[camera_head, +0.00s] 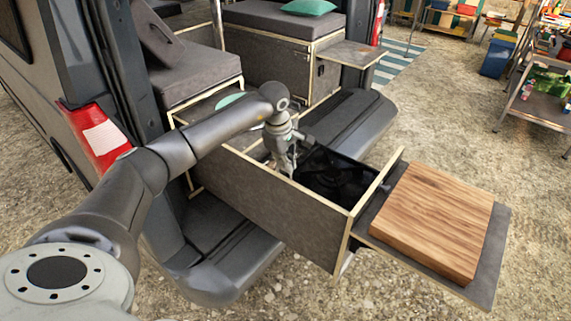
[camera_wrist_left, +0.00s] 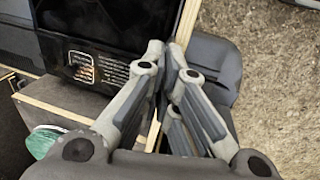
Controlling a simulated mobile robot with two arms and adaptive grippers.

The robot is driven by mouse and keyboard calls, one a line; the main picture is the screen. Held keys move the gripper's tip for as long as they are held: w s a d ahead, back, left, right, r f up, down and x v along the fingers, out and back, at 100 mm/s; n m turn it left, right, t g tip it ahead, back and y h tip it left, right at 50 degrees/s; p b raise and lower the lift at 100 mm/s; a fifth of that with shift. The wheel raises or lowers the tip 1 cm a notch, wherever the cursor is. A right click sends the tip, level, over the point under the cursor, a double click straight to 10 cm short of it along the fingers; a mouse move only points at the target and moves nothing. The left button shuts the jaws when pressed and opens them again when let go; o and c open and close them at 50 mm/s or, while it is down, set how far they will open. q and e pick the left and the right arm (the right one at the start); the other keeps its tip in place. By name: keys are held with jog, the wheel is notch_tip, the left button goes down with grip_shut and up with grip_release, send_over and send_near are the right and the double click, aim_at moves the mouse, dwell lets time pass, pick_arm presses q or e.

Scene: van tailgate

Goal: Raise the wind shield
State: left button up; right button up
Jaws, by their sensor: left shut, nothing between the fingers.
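A black stove-like unit (camera_head: 338,178) sits inside the pulled-out grey drawer (camera_head: 285,200) at the van's rear. I cannot clearly tell a wind shield apart from the rest of this dark unit. My left gripper (camera_head: 283,172) reaches down into the drawer at the left end of the black unit. In the left wrist view its two fingertips (camera_wrist_left: 166,48) are together with nothing between them. There the black unit (camera_wrist_left: 120,22) shows beyond and to the left of the fingertips, with a printed label on it. I cannot tell whether the fingertips touch it. My right gripper is not in view.
A wooden board (camera_head: 432,217) lies on a grey side shelf right of the drawer. The drawer's pale wooden rims stand close around my left gripper. Grey cushions (camera_head: 280,18) and the van bumper (camera_head: 350,125) are behind.

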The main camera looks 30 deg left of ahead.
pick_arm(q)
jog(key=o, duration=0.4)
jog(key=shift+s+f, duration=0.1)
jog(key=shift+s, duration=0.05)
jog(key=r, duration=0.4)
jog(key=s+r, duration=0.1)
jog(key=r, duration=0.3)
jog(key=s+r, duration=0.1)
jog(key=r, duration=0.2)
jog(key=shift+s+r, duration=0.1)
jog(key=shift+r, duration=0.3)
